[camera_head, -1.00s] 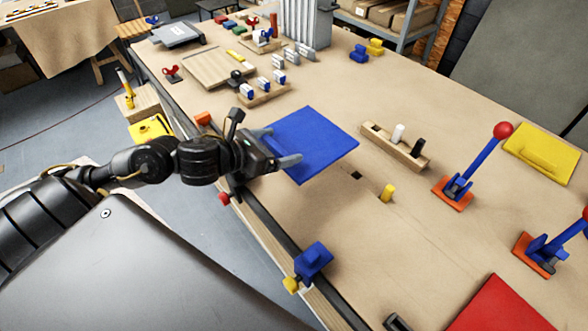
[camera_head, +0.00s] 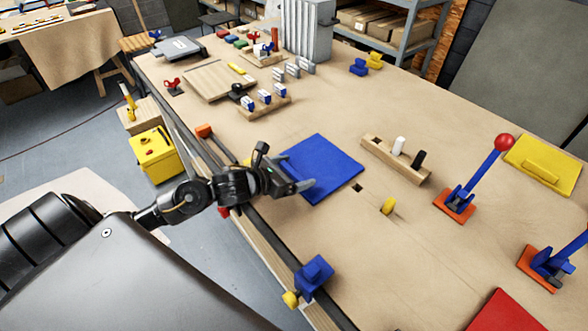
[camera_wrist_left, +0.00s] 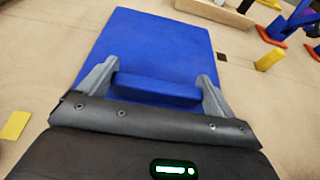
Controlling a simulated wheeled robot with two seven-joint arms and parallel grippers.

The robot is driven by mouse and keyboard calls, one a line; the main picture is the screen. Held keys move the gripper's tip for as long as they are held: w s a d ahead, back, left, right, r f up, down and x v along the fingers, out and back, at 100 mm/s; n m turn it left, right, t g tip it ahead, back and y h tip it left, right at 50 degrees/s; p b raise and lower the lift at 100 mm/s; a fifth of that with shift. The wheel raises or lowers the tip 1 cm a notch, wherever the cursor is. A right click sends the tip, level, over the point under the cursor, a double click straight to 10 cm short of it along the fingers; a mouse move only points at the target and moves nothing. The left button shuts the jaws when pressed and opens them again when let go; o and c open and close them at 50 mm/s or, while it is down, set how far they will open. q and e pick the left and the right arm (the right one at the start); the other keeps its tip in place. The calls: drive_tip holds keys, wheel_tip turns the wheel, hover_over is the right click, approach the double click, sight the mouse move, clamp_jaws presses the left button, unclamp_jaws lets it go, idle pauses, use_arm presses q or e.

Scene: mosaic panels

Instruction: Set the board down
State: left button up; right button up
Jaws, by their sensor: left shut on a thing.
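The blue board (camera_head: 325,165) is a flat square panel on the near left part of the workbench, beyond my left gripper. It looks level and on or very close to the bench top; I cannot tell whether it fully touches. My left gripper (camera_head: 293,187) is at its near left edge. In the left wrist view the board (camera_wrist_left: 155,40) carries a raised blue handle bar (camera_wrist_left: 155,90) near its close edge. The left gripper's two fingers (camera_wrist_left: 155,85) are shut on the ends of this bar. My right gripper is out of view.
A wooden block with white and black pegs (camera_head: 378,152) stands right of the board. A yellow peg (camera_head: 389,206), a red-knobbed lever clamp (camera_head: 455,204) and a blue clamp (camera_head: 314,274) stand nearby. A red panel (camera_head: 500,314) lies at the bottom. Bare bench lies right of the board.

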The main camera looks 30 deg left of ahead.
use_arm(q)
drive_tip(key=o, duration=0.7)
drive_tip(key=shift+f, duration=0.15)
drive_tip(key=shift+o, duration=1.1)
drive_tip(key=shift+r, duration=0.2)
